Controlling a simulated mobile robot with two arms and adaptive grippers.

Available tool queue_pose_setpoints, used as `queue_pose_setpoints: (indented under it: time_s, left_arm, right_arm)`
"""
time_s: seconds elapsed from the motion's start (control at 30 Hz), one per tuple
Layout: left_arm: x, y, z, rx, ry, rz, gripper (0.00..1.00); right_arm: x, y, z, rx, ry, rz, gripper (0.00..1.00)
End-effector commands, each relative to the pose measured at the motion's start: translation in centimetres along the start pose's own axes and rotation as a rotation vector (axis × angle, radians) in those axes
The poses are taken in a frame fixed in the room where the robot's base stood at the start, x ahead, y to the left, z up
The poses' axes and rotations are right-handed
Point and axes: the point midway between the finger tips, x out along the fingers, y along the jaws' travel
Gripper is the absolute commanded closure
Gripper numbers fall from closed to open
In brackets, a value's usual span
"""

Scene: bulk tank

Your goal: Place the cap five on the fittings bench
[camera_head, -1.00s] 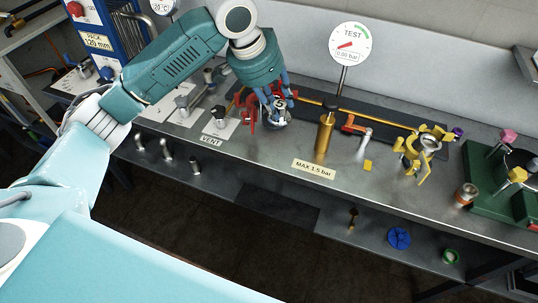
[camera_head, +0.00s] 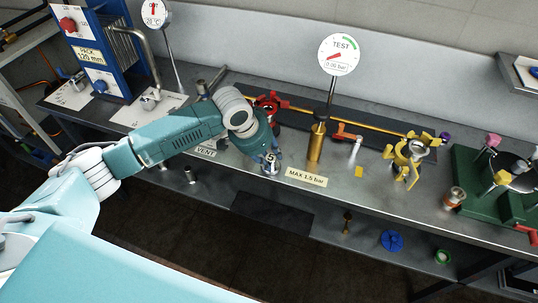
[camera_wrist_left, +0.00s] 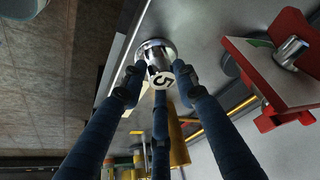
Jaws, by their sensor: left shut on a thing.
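Cap five is a shiny metal cap (camera_head: 270,169) with a round white tag marked 5, which is readable in the left wrist view (camera_wrist_left: 164,80). My left gripper (camera_head: 270,157) is shut on it, with its blue fingers around the cap. The cap is low over the front part of the grey fittings bench (camera_head: 340,188), left of the MAX 1.5 bar label. I cannot tell whether its base touches the bench top. My right gripper is not in view.
A red clamp (camera_head: 270,104) stands behind my left gripper. A brass cylinder (camera_head: 316,146) and the MAX 1.5 bar plate (camera_head: 306,177) are to the right. A yellow clamp (camera_head: 408,158) and green fixture (camera_head: 490,185) are farther right.

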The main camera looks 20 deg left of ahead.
Motion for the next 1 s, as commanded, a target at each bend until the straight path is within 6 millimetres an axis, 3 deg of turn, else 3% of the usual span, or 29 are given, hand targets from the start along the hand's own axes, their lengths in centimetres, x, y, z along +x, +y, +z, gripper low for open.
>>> queue_pose_setpoints:
  time_s: [0.3,0.33,0.43,0.77,1.0]
  left_arm:
    - [0.2,0.0,0.0,0.000,0.001,0.000,1.00]
    - [0.2,0.0,0.1,0.001,0.000,0.000,0.69]
    - [0.2,0.0,0.0,0.001,0.001,0.000,0.52]
    - [-0.1,0.0,-0.1,0.001,0.002,-0.001,0.52]
    - [-3.7,-0.1,-0.1,0.003,0.005,-0.003,0.52]
  right_arm:
    - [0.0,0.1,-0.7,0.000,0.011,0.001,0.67]
    - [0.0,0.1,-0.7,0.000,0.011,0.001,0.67]
    - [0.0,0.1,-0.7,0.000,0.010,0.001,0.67]
    - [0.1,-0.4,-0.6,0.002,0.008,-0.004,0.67]
    - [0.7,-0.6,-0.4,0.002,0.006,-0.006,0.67]
